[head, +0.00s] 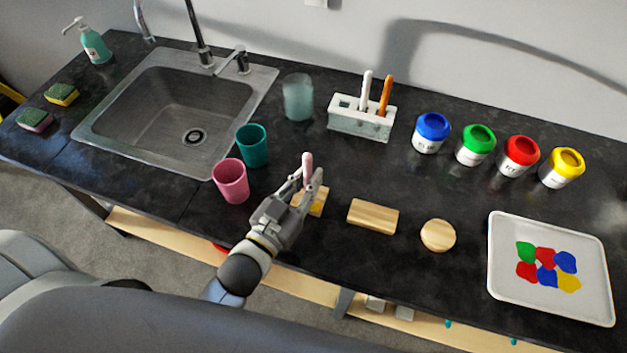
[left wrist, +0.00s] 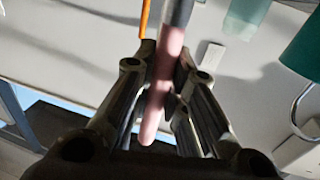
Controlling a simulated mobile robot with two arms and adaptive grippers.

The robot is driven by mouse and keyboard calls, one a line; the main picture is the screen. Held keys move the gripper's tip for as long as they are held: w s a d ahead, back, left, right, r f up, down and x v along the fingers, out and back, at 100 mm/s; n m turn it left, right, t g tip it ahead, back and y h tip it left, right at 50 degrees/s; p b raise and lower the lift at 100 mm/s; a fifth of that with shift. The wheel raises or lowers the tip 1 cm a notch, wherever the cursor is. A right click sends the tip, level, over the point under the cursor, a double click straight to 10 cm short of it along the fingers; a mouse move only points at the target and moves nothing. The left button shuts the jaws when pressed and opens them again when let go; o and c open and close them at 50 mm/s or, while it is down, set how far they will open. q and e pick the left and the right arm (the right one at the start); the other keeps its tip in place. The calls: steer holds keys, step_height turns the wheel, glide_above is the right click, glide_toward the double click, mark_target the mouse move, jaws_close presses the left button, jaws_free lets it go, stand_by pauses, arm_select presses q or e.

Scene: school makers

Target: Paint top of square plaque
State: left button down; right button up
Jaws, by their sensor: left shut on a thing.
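The square plaque (head: 320,197) is light wood and lies on the black counter, partly hidden behind my left gripper (head: 308,181). A yellow patch shows on its top at the side by the gripper. My left gripper is shut on a pink-handled paintbrush (head: 307,162), whose handle end points up. The brush (left wrist: 162,90) also shows between the fingers in the left wrist view. Its bristle tip is hidden in the head view, so I cannot tell whether it touches the plaque. My right gripper is not in view.
A rectangular plaque (head: 373,216) and a round plaque (head: 438,235) lie to the right. A white palette (head: 505,285) holds several paint patches. Pink (head: 231,182) and teal (head: 252,147) cups stand near the sink (head: 120,153). A brush holder (head: 361,122) and paint jars (head: 519,157) stand behind.

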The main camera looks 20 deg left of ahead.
arm_select(q)
steer(key=shift+a, duration=1.55)
steer(key=shift+b+x, duration=0.45)
steer(key=shift+x, duration=0.75)
steer(key=shift+d+b, duration=0.3)
steer(key=shift+d, duration=2.05)
steer(key=shift+w+r+p, duration=0.1)
steer(key=shift+w+p, duration=0.25)
steer(key=shift+w, duration=0.75)
steer(key=shift+a+p, duration=0.7)
steer(key=shift+a, duration=1.8)
step_height(320, 180, up, 7)
steer(key=p, duration=0.7)
